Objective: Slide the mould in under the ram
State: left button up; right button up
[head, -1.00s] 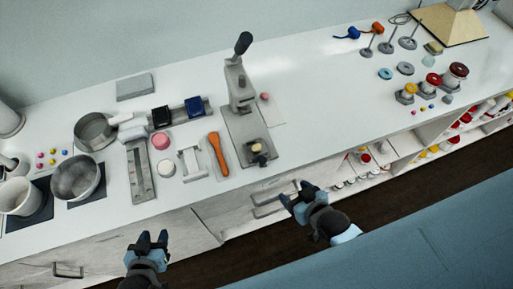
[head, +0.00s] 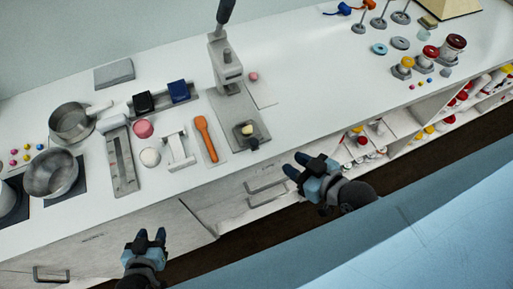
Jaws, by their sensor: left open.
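The press (head: 224,64) stands on the counter, with its dark lever (head: 225,11) raised and cut off by the top of the head view. Its grey base plate (head: 229,110) runs toward the counter's front edge. What looks like the mould (head: 248,130), a small dark block with a cream top, sits at the plate's front end, clear of the ram. The ram's lower end is hard to make out. My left gripper (head: 151,236) is open and empty, low in front of the cabinets. My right gripper (head: 294,165) is open and empty, right of the mould and off the counter's front.
Left of the press lie an orange spatula (head: 206,138), a white stand (head: 179,150), a grey slotted plate (head: 122,162) and metal pans (head: 52,173). A pink ball (head: 253,76) lies on a sheet right of the press. The counter beyond it is largely clear.

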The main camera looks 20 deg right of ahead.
jog(key=p, duration=0.1)
send_near(256, 142)
jog(key=w, duration=0.1)
jog(key=x, duration=0.7)
jog(key=shift+s+a+f+p, duration=0.15)
jog(key=shift+a+p, duration=0.1)
jog(key=shift+p, duration=0.15)
jog(key=shift+w+a+f, duration=0.25)
jog(key=shift+w+f, duration=0.05)
jog(key=shift+w, duration=0.25)
jog(key=shift+c, duration=0.4)
